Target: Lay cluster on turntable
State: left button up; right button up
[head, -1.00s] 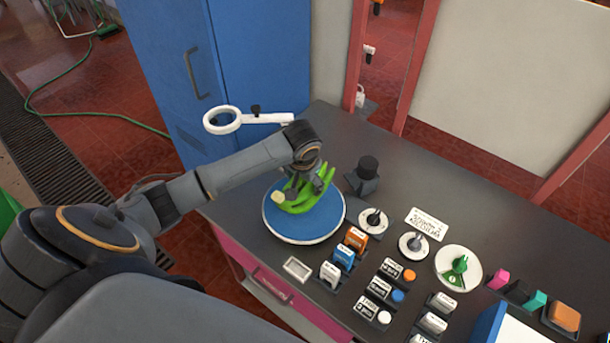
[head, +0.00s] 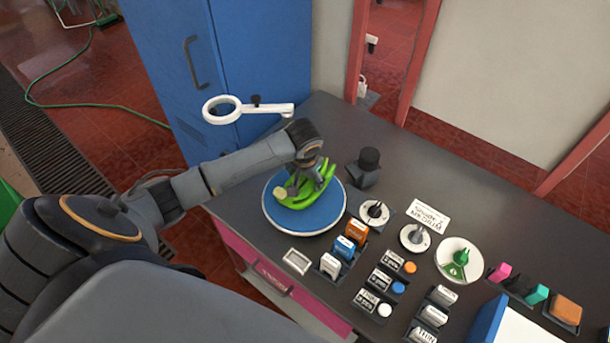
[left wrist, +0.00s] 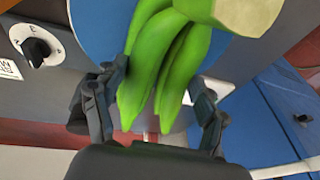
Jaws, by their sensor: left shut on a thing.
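The cluster (head: 297,200) is a bunch of green, banana-like fruits with a pale cut stem end. It is over the round turntable (head: 317,217), which has a blue top and a white rim, and appears to lie on it or just above it. My left gripper (head: 309,178) is at the cluster's far right part and shut on it. In the left wrist view the cluster (left wrist: 165,65) lies between the two fingers of my left gripper (left wrist: 155,115), its cut end at the upper right. My right gripper is not in view.
A white ring magnifier (head: 222,109) reaches over the counter's back edge. A black-capped stand (head: 366,167) is just right of the turntable. Dials (head: 374,212), small labelled blocks (head: 357,232) and a small white tray (head: 297,261) are close by on the dark counter.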

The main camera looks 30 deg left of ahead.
pick_arm(q)
jog(key=shift+f, duration=0.15)
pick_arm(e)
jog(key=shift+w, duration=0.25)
pick_arm(q)
jog(key=o, duration=1.8)
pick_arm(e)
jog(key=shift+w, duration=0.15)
pick_arm(q)
jog(key=shift+f, duration=0.1)
jog(key=v, duration=1.2)
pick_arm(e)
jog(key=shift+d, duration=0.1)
